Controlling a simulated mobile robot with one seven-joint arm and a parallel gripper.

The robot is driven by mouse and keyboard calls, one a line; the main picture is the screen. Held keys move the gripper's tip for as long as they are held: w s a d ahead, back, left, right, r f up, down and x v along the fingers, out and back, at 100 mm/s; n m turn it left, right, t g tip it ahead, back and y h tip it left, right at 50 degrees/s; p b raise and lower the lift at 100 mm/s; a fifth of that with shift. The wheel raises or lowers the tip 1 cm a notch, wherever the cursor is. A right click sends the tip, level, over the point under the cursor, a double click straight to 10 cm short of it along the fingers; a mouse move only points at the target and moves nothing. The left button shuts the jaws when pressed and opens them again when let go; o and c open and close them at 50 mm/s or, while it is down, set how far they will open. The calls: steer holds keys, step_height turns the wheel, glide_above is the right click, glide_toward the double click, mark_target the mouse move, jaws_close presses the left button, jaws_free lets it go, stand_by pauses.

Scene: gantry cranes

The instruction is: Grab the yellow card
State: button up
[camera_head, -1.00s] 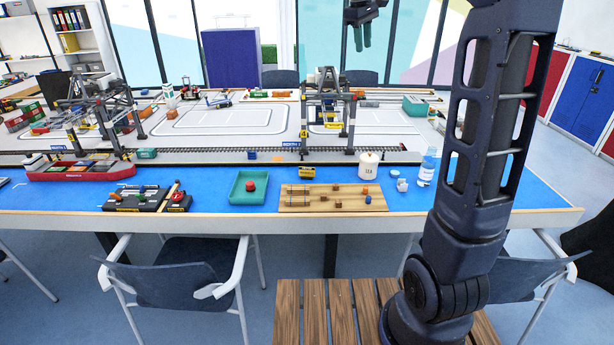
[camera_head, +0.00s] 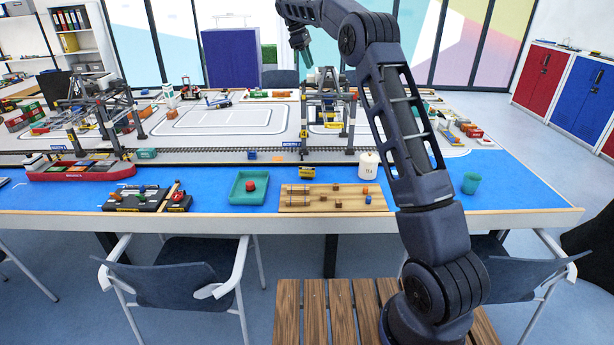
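A small yellow piece with dark marks (camera_head: 307,172), which may be the yellow card, lies on the blue strip of the table below the middle gantry crane and behind the wooden board. It is too small to read. My gripper (camera_head: 301,58) hangs high in the upper middle, well above and apart from the table. Its greenish fingers point down, and nothing shows between them. The gap between the fingertips is too small to judge.
The gantry crane (camera_head: 326,105) stands just behind the yellow piece. Blue table is bare right of the cup.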

steer(key=w+a+f+n, duration=0.1)
steer(key=w+a+f, duration=0.2)
steer(key=a+f, duration=0.15)
glide_toward(308, 177)
steer(key=shift+w+d+f, duration=0.45)
steer(key=shift+d+f, duration=0.3)
steer(key=shift+d, duration=0.05)
steer(key=shift+s+x, duration=0.2)
steer(key=shift+x, duration=1.05)
steer(key=shift+s+x, duration=0.2)
steer(key=shift+x, duration=1.1)
steer(key=shift+d+r, duration=0.1)
steer(key=shift+d, duration=0.05)
jaws_close()
